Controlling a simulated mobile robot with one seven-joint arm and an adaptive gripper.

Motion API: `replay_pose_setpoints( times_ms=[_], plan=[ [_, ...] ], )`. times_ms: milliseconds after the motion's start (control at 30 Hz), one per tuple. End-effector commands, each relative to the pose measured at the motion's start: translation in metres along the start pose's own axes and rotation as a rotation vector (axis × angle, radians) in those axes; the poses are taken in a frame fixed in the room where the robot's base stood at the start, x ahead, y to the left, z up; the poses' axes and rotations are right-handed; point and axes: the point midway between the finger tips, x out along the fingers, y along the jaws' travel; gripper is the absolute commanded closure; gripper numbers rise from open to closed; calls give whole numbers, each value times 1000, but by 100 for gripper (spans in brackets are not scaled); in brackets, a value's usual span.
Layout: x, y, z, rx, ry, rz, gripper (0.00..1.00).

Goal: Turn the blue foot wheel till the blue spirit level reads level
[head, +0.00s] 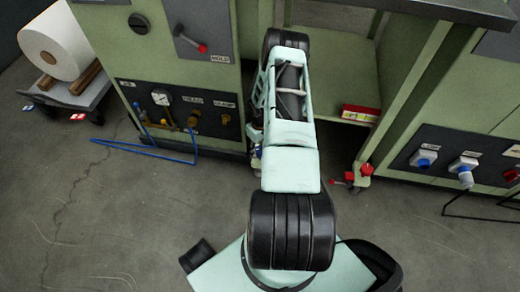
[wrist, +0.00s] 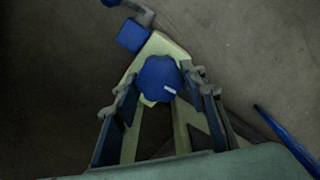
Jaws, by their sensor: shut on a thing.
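In the wrist view, the blue foot wheel (wrist: 158,76) is a round blue knob with a small white mark on it. It sits between the fingers of my gripper (wrist: 160,82), which is shut on it. A pale bracket or frame member (wrist: 162,47) shows behind the wheel. A blue block (wrist: 132,36) lies just beyond the wheel; I cannot tell whether it is the spirit level, and no bubble is readable. In the head view, my arm reaches down by the green machine frame and hides the gripper and the wheel.
A red foot wheel (head: 366,170) is at the right post of the frame. A blue hose (head: 150,151) lies on the floor at left; in the wrist view a blue strip (wrist: 285,140) shows at lower right. A white roll (head: 57,44) sits on a cart at far left. The front floor is open.

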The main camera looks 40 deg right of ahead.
Motion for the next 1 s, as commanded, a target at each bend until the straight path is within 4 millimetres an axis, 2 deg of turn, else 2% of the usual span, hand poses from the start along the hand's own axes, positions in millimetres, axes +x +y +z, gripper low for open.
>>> replay_pose_setpoints(
  times_ms=[200, 500, 1000],
  plan=[
    [0, 0, 0, -195, 1, -1, 85],
    [0, 0, 0, -399, 0, 0, 85],
    [0, 0, 0, -513, 0, 0, 85]
  ],
)
